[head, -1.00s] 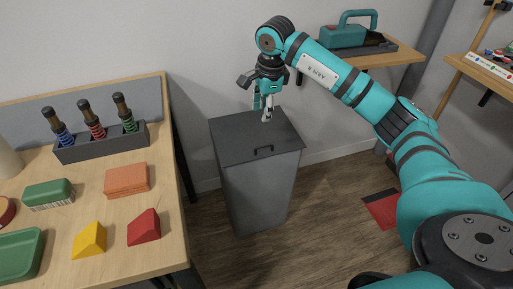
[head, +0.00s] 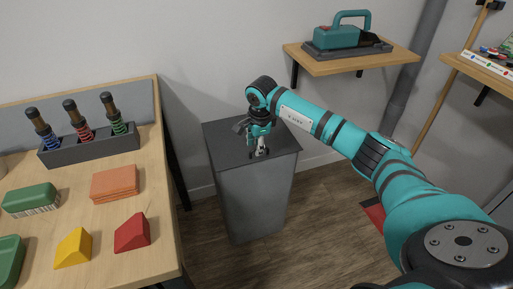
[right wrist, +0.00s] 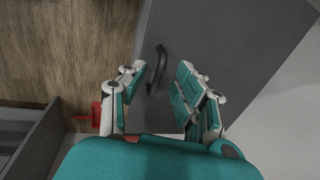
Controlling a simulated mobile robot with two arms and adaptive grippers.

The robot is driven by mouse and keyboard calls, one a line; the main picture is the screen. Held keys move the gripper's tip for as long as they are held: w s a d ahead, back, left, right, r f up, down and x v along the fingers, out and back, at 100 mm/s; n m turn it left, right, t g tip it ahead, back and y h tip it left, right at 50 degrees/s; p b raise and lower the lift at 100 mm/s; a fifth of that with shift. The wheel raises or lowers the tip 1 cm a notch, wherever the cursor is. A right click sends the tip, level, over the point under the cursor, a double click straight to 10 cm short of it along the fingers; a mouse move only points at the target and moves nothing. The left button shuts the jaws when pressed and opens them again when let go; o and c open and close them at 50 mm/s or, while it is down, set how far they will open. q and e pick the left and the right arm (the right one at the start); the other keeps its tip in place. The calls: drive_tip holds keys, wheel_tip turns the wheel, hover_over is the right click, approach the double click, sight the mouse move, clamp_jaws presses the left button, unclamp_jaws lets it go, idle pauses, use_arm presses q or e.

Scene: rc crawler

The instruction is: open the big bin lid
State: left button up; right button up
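The big grey bin (head: 252,195) stands on the floor, with its dark flat lid (head: 225,141) lying shut on top. My right gripper (head: 260,153) is over the front part of the lid, fingers pointing down, and mostly hides the lid's handle in the head view. In the right wrist view the dark curved handle (right wrist: 156,70) shows between the two spread fingers of my right gripper (right wrist: 161,72). The gripper is open, with gaps between the fingers and the handle. My left gripper is not in view.
A red item (head: 374,213) lies on the floor to the right.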

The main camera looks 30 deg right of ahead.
drive_tip(key=shift+f, duration=0.35)
drive_tip(key=shift+c, duration=0.4)
clamp_jaws()
